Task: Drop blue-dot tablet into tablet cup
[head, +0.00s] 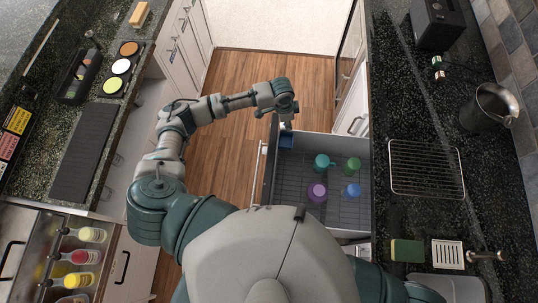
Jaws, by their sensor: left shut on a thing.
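My left gripper (286,121) reaches over the far left corner of a pulled-out drawer with a wire rack (335,205). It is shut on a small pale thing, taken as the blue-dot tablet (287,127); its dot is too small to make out. Just below the gripper in the picture is a dark blue compartment in the drawer corner, likely the tablet cup (286,141). The arm and gripper partly cover this spot, and I cannot tell whether the tablet touches the cup. My right gripper is out of view.
The rack holds a teal mug (322,162), a green cup (352,164), a purple cup (317,191) and a blue cup (351,190). Two small dotted blocks (438,69) lie on the right counter, near a cooling rack (427,168) and a steel pitcher (488,108).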

